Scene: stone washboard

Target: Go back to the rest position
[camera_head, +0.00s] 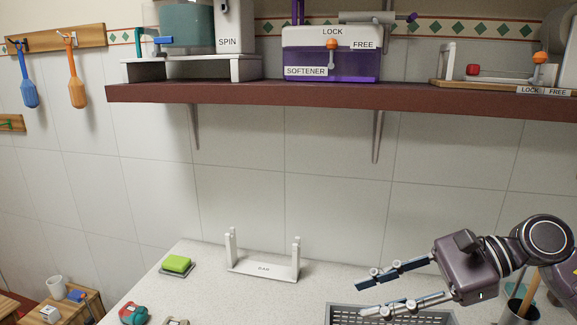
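My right gripper (376,297) comes in from the right, low in the head view. Its two fingers are spread apart and point left, with nothing between them. It is above a grey slotted tray or grate (340,316) at the bottom edge. My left gripper is not in the view.
A brown shelf (300,94) crosses the wall above, carrying a purple softener box (350,66) and other devices. On the counter (215,285) stand a white two-post stand (262,268), a green sponge (177,263) and a red-teal item (133,314). A dark cup (518,311) is at the right.

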